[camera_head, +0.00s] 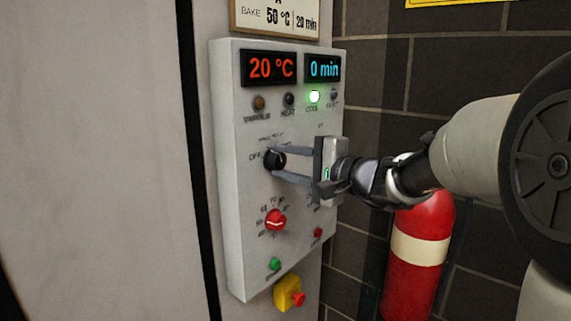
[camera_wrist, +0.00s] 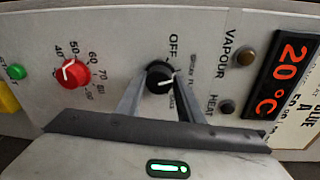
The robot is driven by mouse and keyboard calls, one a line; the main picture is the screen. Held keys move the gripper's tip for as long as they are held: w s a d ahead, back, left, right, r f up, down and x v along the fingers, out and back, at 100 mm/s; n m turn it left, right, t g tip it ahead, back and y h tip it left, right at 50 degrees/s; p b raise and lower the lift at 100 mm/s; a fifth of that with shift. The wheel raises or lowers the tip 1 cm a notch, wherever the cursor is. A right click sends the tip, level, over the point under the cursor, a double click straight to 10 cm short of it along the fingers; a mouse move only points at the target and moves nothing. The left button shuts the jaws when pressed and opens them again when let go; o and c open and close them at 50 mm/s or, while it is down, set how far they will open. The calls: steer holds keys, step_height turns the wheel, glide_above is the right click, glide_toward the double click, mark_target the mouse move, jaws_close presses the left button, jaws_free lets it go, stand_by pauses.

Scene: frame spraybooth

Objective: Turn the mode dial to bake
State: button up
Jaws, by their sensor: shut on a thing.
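The mode dial is a black round knob (camera_head: 274,159) on the white control panel (camera_head: 238,190), with OFF lettered on its left in the head view. The knob also shows in the wrist view (camera_wrist: 158,78). My gripper (camera_head: 277,161) reaches in from the right, its two grey fingers shut on the knob from above and below. In the wrist view a pale mark on the knob seems to point right, away from OFF, towards small lettering I cannot read clearly. My gripper body hides the panel right of the knob in the head view.
A red temperature dial (camera_head: 276,220), green button (camera_head: 275,264) and red button (camera_head: 318,232) sit below. The displays read 20 °C (camera_head: 270,68) and 0 min (camera_head: 323,68). A fire extinguisher (camera_head: 415,265) stands behind my arm.

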steer(key=m+p, duration=0.1)
steer(key=m, duration=0.2)
steer(key=shift+r, duration=0.1)
steer(key=m+g+p, duration=0.1)
steer(key=m+p, duration=0.1)
steer(key=m, duration=0.2)
steer(key=shift+w+d+m+y, duration=0.1)
steer(key=shift+m+y, duration=0.2)
steer(key=m+p, duration=0.4)
steer(key=shift+r+m+y, duration=0.1)
steer(key=shift+m+y, duration=0.2)
steer(key=shift+m, duration=0.1)
steer(key=shift+m+g+p, duration=0.3)
steer(key=shift+m+p, duration=0.8)
steer(key=shift+m, duration=0.1)
steer(key=o, duration=1.1)
steer(key=shift+w+f, duration=0.1)
steer(key=shift+f, duration=0.1)
steer(key=shift+c, duration=0.2)
steer(key=shift+d, duration=0.1)
